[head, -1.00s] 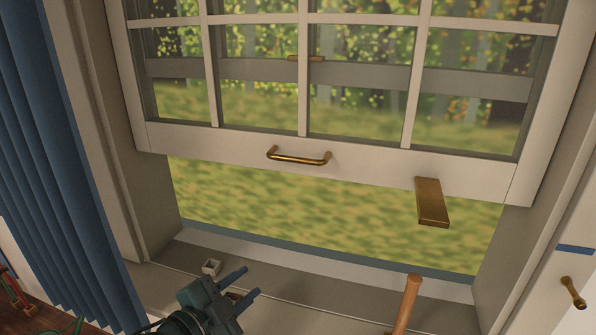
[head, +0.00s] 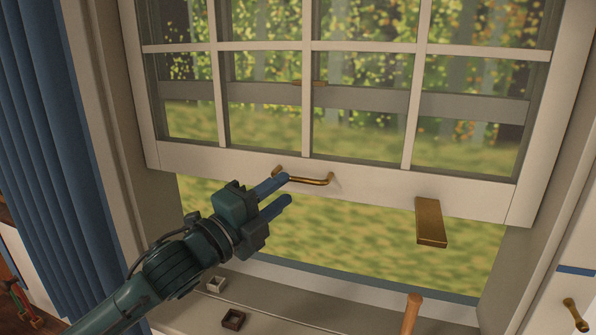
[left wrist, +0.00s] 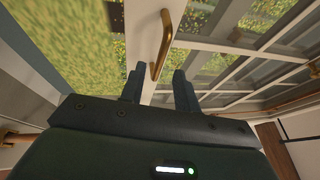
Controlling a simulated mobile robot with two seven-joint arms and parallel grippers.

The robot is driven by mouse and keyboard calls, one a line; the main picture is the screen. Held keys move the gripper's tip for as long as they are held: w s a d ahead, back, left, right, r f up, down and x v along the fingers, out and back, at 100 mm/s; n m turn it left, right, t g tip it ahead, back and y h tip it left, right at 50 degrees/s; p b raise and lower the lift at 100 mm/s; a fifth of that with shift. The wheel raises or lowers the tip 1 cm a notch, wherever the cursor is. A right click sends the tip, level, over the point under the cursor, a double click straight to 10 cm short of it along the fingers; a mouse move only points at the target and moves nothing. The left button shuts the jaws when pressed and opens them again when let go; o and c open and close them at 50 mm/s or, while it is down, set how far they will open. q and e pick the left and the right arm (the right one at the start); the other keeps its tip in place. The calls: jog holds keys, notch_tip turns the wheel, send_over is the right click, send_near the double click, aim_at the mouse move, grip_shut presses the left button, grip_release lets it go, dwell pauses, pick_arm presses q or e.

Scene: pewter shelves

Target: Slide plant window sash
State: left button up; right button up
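The white window sash (head: 228,163) is raised, with an open gap below its bottom rail. A brass pull handle (head: 310,181) sits on that rail, and a flat brass plate (head: 430,222) hangs from the rail further right. My left gripper (head: 288,189) is open beside the left end of the handle. In the left wrist view the handle (left wrist: 161,45) lies just beyond and between the two spread fingertips (left wrist: 158,72). I cannot tell whether a finger touches it. My right gripper is not in view.
A blue curtain (head: 50,150) hangs at the left. On the sill stand a small white square pot (head: 216,285), a dark one (head: 233,319) and an upright wooden handle (head: 411,313). The opening under the sash is clear.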

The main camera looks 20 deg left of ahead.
aim_at(298, 180)
pick_arm(q)
jog(key=p+x, duration=0.1)
jog(key=x, duration=0.4)
jog(key=shift+w+d, duration=0.1)
jog(key=shift+w, duration=0.1)
jog(key=shift+c, duration=0.4)
grip_shut()
